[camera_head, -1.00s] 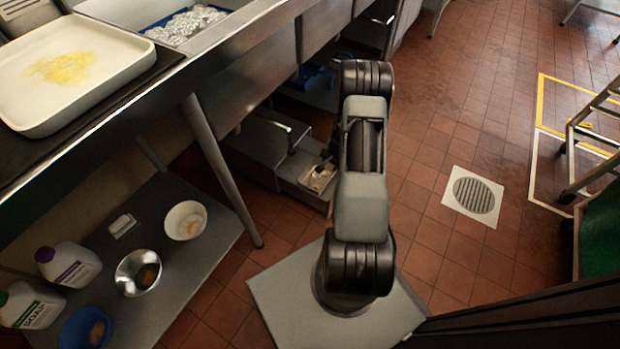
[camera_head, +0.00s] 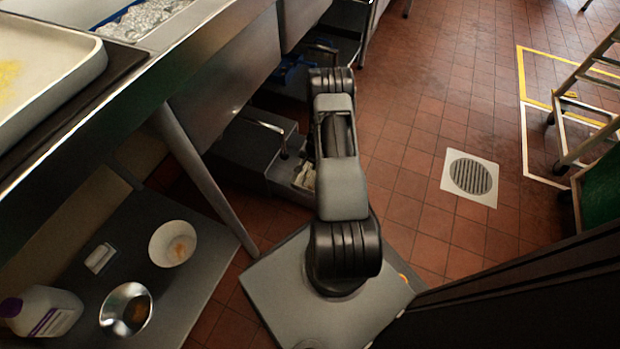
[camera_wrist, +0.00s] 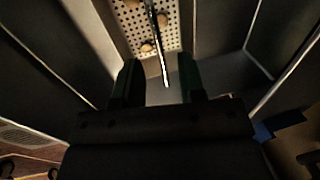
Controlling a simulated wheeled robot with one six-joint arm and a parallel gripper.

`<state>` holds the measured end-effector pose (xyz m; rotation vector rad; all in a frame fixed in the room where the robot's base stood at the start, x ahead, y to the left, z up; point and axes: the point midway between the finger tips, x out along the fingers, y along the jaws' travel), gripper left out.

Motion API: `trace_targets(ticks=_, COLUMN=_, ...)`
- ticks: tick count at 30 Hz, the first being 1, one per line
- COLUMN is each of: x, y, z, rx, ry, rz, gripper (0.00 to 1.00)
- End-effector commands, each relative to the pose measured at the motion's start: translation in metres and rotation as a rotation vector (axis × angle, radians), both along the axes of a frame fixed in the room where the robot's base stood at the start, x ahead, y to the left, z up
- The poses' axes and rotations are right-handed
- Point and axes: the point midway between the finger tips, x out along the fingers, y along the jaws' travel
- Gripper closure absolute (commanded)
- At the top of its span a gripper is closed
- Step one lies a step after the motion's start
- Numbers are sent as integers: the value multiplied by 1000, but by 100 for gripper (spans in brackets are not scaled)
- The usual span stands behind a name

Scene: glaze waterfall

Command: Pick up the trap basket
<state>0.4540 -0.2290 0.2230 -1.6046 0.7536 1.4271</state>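The trap basket (camera_wrist: 137,18) is a pale perforated tray at the top of the wrist view, with several brownish lumps in it. A thin upright handle or rod (camera_wrist: 164,68) rises from it toward the gap between my fingers. My gripper (camera_wrist: 160,66) is open, with its two dark fingers apart and nothing clearly held. The depth between the fingers and the rod is hard to judge. In the head view, a pale part of the basket (camera_head: 306,178) shows in the open grey trap box (camera_head: 283,186) on the floor, partly hidden by my arm. My gripper is hidden there.
A sink counter with a steel leg (camera_head: 200,170) stands left of the trap. A low shelf holds a white bowl (camera_head: 173,243), a metal bowl (camera_head: 126,310) and a jug (camera_head: 42,312). Tiled floor with a drain (camera_head: 469,177) is clear to the right; a cart (camera_head: 590,110) stands beyond.

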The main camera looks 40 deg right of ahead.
Motion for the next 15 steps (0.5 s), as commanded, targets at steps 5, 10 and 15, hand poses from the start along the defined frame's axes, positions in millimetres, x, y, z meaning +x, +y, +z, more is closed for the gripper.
trace_targets(ticks=5, x=1, y=0, z=-6, rx=0, ry=0, rz=-2, gripper=63)
trace_targets(ticks=10, x=3, y=-1, z=-21, rx=0, ry=0, rz=-2, gripper=63)
trace_targets(ticks=15, x=7, y=0, z=-46, rx=1, ry=0, rz=-3, gripper=63)
